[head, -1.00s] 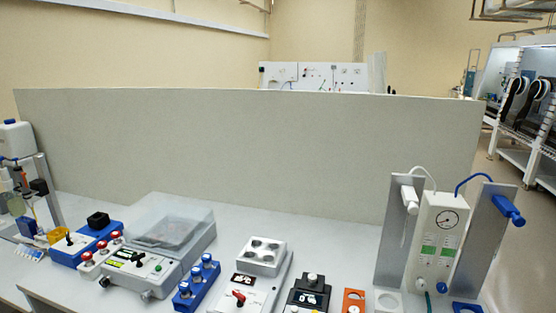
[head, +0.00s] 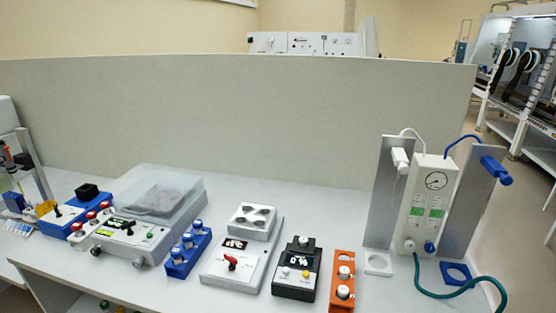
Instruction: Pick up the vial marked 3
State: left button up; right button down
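No number 3 can be read on any vial. An orange rack (head: 333,262) at the front right holds white-capped vials (head: 343,271). Red-capped items (head: 91,215), which may be vials, stand in a row at the left, by a grey device. Neither of my grippers is in view.
A grey partition (head: 250,110) closes the back. A green hose (head: 455,292) lies at the right.

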aim_at(303, 240)
jog(key=i+j, duration=0.15)
jog(key=j, duration=0.25)
jog(key=i+j, duration=0.1)
jog(key=j, duration=0.35)
jog(key=i+j+z, duration=0.1)
jog(key=j, duration=0.3)
